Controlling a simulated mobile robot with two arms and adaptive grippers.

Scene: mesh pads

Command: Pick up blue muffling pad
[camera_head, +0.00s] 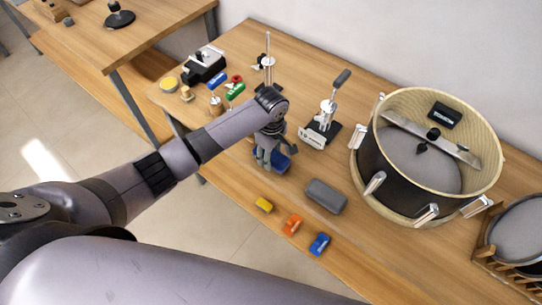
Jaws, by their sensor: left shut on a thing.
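The blue muffling pad (282,162) is a dark blue block at the middle of the table, partly hidden behind my left gripper. My left gripper (265,163) points down and is shut on the blue pad. I cannot tell whether the pad touches the tabletop. My right gripper is out of view.
A grey pad (326,196) lies in front, with small yellow (264,205), orange (292,225) and blue (319,244) blocks nearby. A large drum (378,172) stands to the right. A lever clamp (320,132) stands behind my gripper. Small tools and colored pieces fill the far left.

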